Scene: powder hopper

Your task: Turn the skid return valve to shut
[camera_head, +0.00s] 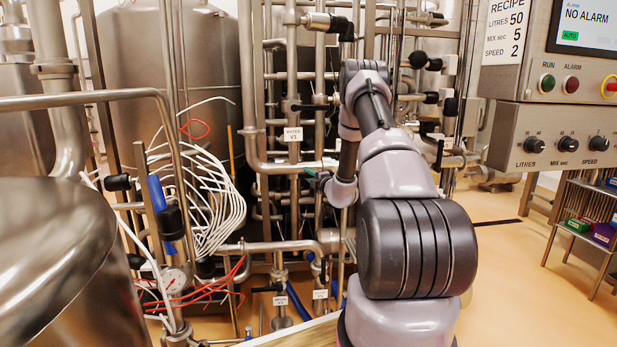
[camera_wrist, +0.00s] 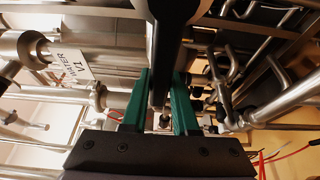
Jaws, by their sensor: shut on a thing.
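My gripper (camera_wrist: 162,118) has two green fingers, closed on the sides of a black valve lever (camera_wrist: 165,45) that runs from the top of the wrist view down between them. A small metal stem shows just past the fingertips. In the head view my gripper (camera_head: 312,173) is a small green patch among the pipes, left of my arm, and my arm partly hides the lever there. No readable tag names this lever as the skid return valve. A white tag reading WATER V1 (camera_wrist: 76,69) hangs left of my gripper; it also shows in the head view (camera_head: 293,134).
Steel pipes crowd around my gripper. Two small tags (camera_head: 279,300) (camera_head: 320,294) sit low and are unreadable. A steel vessel (camera_head: 55,265) and white hoses (camera_head: 212,195) stand left.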

